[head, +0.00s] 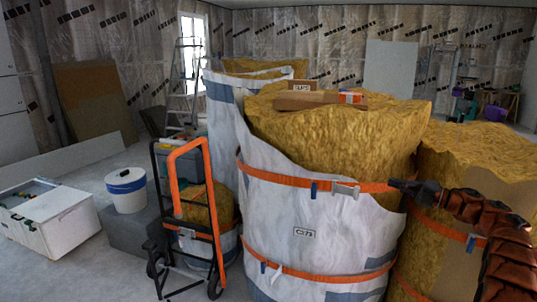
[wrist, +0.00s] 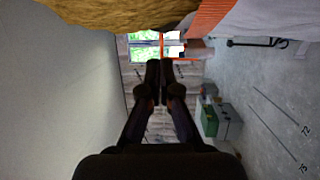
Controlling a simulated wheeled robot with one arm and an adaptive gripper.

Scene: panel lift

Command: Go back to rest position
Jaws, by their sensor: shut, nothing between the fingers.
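My gripper (head: 396,185) is at the right in the head view, at the end of my dark reddish-brown sleeved arm. Its tip is in front of the upper right side of a large insulation bale (head: 310,235) in torn white wrap, close to the upper orange strap (head: 268,178). I cannot tell whether it touches the bale. In the wrist view the two dark fingers (wrist: 160,82) lie together with nothing between them. Yellow insulation (wrist: 120,12) and an orange strap (wrist: 206,18) show along the top edge there.
A second bale (head: 480,155) stands at the right, behind my arm. An orange-framed hand truck (head: 172,180), a white bucket (head: 127,192) and a white box (head: 50,215) stand left of the large bale. A ladder (head: 186,85) stands behind. Bare floor (head: 85,275) shows at the front left.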

